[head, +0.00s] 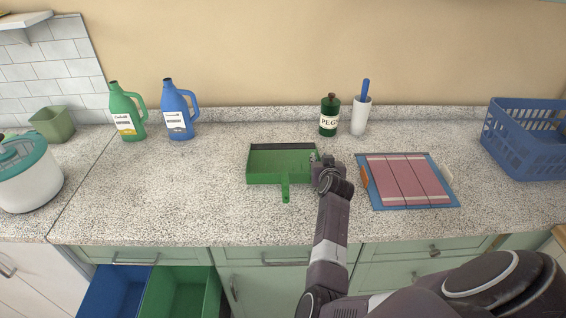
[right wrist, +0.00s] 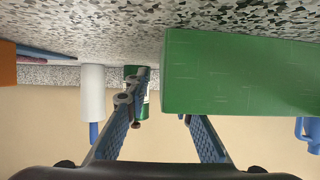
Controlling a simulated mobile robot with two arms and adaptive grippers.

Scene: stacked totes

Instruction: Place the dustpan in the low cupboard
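The green dustpan (head: 268,165) lies on the speckled counter, its short handle toward me and a dark strip along its back edge. My right gripper (head: 322,165) is at its right side. In the right wrist view the dustpan (right wrist: 240,75) fills the upper right, close to the fingers. The right gripper (right wrist: 165,98) has its fingers apart; one finger is left of the dustpan's edge, and the other's tip is hidden behind the dustpan. Contact cannot be told. Pale green cupboard fronts (head: 262,280) show below the counter; their insides are not visible. My left gripper is not in view.
Open drawers hold blue (head: 118,290) and green (head: 182,292) bins at lower left. A green bottle (head: 329,116) and white holder (head: 361,117) stand behind the gripper. A pink-and-blue item (head: 405,182) and blue basket (head: 525,140) are right.

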